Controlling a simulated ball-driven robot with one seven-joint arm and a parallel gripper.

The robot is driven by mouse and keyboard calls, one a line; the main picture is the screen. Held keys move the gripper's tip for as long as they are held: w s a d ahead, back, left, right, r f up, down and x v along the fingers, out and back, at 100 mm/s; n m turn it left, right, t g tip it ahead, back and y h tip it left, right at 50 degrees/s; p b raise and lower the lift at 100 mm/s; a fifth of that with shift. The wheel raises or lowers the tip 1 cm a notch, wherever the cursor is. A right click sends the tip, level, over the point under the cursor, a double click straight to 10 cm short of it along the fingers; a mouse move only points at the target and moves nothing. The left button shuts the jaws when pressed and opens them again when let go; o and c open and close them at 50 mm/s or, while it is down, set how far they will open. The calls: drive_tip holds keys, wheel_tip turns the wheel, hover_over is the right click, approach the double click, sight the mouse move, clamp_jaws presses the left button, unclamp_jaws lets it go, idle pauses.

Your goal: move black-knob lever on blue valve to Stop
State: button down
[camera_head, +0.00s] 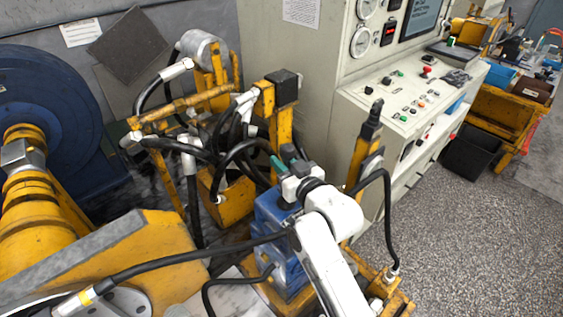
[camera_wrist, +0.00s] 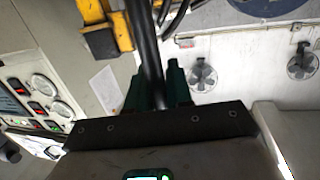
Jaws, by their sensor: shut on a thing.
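The blue valve (camera_head: 272,214) stands low in the middle of the head view, partly covered by my white arm. My gripper (camera_head: 277,163) is just above and behind the top of the valve, with a green finger showing. In the wrist view my gripper (camera_wrist: 155,92) has its green fingers on both sides of a dark rod-like lever (camera_wrist: 146,45), and is shut on it. The lever runs up out of the picture. Its black knob and any Stop marking cannot be made out. In the head view my gripper and arm hide the lever.
Black hoses (camera_head: 180,153) crowd the yellow frame left of my gripper. A yellow post (camera_head: 360,160) and a looping hose stand close on the right. A control console (camera_head: 405,100) is behind. Open speckled floor (camera_head: 470,240) lies to the right.

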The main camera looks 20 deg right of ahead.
drive_tip(key=c, duration=1.1)
unclamp_jaws()
drive_tip(key=s+d+b, duration=0.1)
drive_tip(key=s+b, duration=0.1)
drive_tip(key=s, duration=0.8)
drive_tip(key=shift+s+d+r, duration=0.15)
drive_tip(key=shift+s+r, duration=0.2)
drive_tip(key=shift+r, duration=0.1)
drive_tip(key=s+d+f+g+h, duration=0.1)
drive_tip(key=s+f+g, duration=0.8)
drive_tip(key=s+f, duration=0.65)
drive_tip(key=s+d+f+m+g, duration=0.1)
drive_tip(key=s+f+g, duration=0.2)
drive_tip(key=s, duration=0.4)
drive_tip(key=s+d+f+m+g+h, duration=0.1)
drive_tip(key=s+d+f+g, duration=0.1)
drive_tip(key=s, duration=0.5)
drive_tip(key=shift+s+f+g, duration=0.3)
drive_tip(key=shift+f+g, duration=0.6)
